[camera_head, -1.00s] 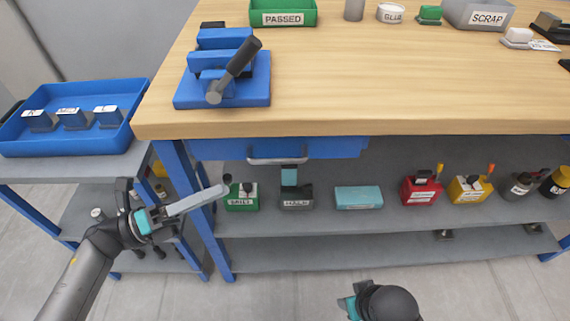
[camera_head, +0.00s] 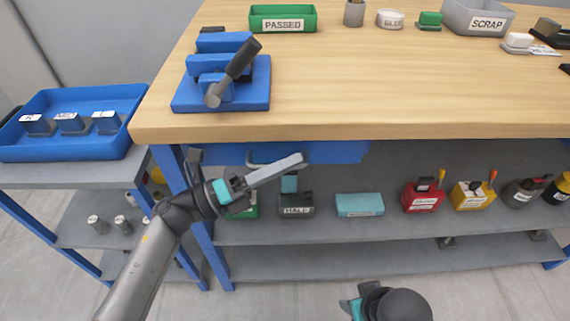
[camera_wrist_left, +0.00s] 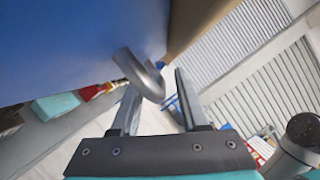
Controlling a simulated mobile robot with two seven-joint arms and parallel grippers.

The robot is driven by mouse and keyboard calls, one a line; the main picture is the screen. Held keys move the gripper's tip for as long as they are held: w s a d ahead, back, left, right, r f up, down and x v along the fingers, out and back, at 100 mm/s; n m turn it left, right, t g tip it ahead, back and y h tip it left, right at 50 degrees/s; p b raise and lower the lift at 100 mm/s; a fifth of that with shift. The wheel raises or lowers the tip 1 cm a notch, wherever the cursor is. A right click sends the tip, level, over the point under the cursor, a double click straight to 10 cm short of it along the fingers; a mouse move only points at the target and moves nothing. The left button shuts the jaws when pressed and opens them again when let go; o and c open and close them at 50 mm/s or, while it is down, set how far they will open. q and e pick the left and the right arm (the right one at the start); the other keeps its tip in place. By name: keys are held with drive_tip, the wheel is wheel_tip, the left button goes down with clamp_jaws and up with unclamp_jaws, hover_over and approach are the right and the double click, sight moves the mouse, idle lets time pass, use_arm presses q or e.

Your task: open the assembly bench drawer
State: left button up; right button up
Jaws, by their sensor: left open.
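The blue drawer (camera_head: 338,152) sits under the front edge of the wooden-topped assembly bench (camera_head: 380,131) and looks shut. Its grey metal handle (camera_head: 256,158) is mostly hidden behind my left gripper (camera_head: 300,163) in the head view. In the left wrist view, the blue drawer front (camera_wrist_left: 75,45) fills the upper left, and the curved handle (camera_wrist_left: 146,80) shows by the fingertips. My left gripper (camera_wrist_left: 163,82) is open, with the handle near the tip of its left-hand finger; I cannot tell if they touch. My right gripper (camera_head: 350,305) shows only partly at the bottom.
A blue fixture with a dark lever (camera_head: 240,70) stands on the bench top above the drawer. Labelled boxes, including a red one (camera_head: 422,197), line the shelf below. A side table holds a blue tray (camera_head: 75,148). Bare floor lies in front.

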use_arm(q)
drive_tip(key=shift+c, duration=0.3)
clamp_jaws()
drive_tip(key=shift+r, duration=0.1)
idle(1.0)
